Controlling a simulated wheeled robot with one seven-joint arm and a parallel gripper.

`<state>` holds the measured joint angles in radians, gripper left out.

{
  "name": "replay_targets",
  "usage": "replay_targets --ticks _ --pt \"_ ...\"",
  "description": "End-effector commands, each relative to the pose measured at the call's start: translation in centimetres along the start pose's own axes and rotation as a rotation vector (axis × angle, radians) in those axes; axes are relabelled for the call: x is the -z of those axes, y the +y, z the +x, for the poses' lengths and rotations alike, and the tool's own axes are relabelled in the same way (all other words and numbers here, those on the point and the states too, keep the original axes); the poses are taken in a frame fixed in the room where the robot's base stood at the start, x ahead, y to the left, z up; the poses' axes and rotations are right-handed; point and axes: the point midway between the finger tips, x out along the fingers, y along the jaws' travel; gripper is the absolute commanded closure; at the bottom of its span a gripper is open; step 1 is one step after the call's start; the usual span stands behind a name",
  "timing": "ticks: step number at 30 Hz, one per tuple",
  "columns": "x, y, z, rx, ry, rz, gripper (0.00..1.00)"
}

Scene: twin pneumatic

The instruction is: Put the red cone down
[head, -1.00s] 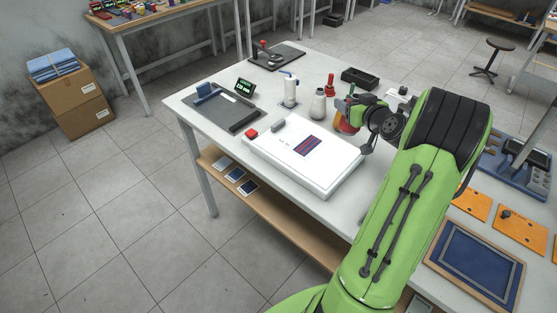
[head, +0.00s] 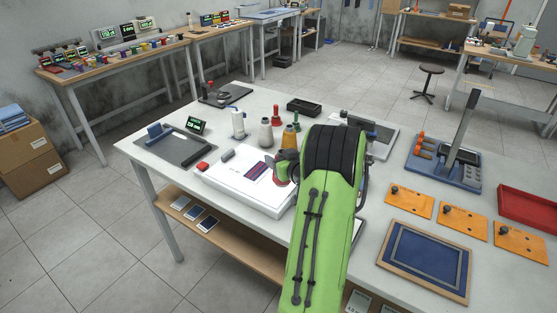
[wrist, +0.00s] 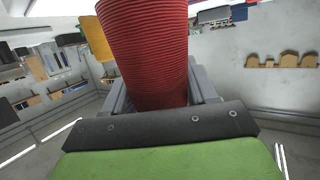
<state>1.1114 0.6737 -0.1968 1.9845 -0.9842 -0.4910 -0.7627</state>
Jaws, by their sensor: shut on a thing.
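The red cone (wrist: 150,55), wound with ridged thread, fills the middle of the wrist view. My gripper (wrist: 158,92) is shut on it, with grey finger parts on both sides of it. In the head view my green forearm hides most of my gripper. A red piece (head: 281,175) shows at its left edge, above or beside the white flat unit; it looks like part of the held cone. I cannot tell whether the cone touches anything underneath.
A white flat unit (head: 225,188) lies left of my arm. Orange plates (head: 409,202) and a blue framed panel (head: 425,258) lie to the right.

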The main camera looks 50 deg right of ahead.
Motion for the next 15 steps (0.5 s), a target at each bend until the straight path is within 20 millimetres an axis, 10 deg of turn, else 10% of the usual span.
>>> replay_targets --ticks 9,10,15 --pt "-0.21 0.0 0.08 0.0 0.001 -0.001 0.78" --pt "-0.17 0.0 0.06 0.0 0.0 0.0 0.38" --pt "-0.1 0.0 0.03 0.0 0.0 0.0 0.17"
